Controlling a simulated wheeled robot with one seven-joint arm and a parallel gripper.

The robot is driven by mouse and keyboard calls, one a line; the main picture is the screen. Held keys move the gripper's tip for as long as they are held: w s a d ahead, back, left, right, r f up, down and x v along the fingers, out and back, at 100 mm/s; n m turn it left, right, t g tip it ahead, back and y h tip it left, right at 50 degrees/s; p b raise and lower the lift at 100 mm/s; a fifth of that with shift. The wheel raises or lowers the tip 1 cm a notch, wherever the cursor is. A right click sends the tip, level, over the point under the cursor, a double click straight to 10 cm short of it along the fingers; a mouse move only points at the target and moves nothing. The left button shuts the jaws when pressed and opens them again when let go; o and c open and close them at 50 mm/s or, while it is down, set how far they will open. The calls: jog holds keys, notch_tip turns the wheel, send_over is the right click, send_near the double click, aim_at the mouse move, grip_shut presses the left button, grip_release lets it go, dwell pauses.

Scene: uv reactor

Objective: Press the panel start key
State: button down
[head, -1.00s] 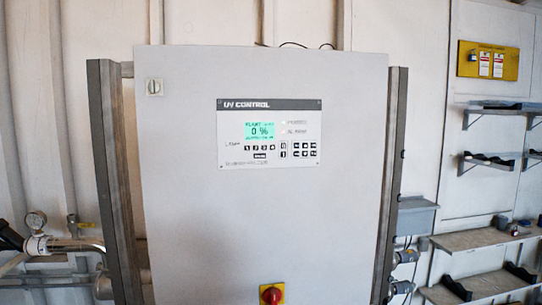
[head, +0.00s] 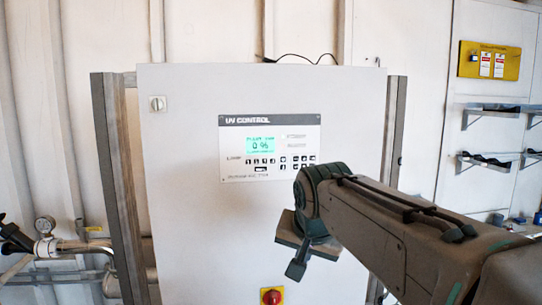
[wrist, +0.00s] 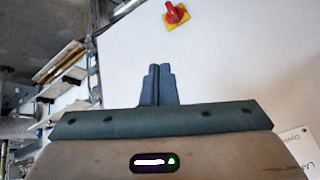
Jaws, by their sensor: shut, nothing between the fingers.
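The UV control panel (head: 230,172) is a white plate with a dark header, set in the upper middle of a large pale cabinet (head: 195,235). Its green display (head: 260,145) reads about 0 %. Small dark keys (head: 262,162) lie in rows below and right of the display; their labels are too small to read, so I cannot tell which is the start key. My gripper (head: 294,272) is below and right of the panel in the head view, in front of the cabinet. In the wrist view my gripper (wrist: 159,68) has its fingers together, with nothing between them.
A red rotary switch on a yellow plate (head: 271,296) is low on the cabinet; it also shows in the wrist view (wrist: 175,13). Pipes with a gauge (head: 45,225) are at left. Shelves (head: 490,112) and a yellow board (head: 489,61) are at right.

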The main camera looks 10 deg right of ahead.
aim_at(283, 167)
jog(key=w+r+m+t+p, duration=0.2)
jog(key=w+r, duration=0.3)
jog(key=r, duration=0.8)
jog(key=shift+r+m+h+p, duration=0.3)
jog(key=shift+m, duration=0.3)
jog(key=shift+w+a, duration=0.1)
jog(key=shift+w, duration=0.05)
jog(key=shift+w+p, duration=2.15)
jog(key=shift+w, duration=2.2)
jog(key=shift+w, duration=0.4)
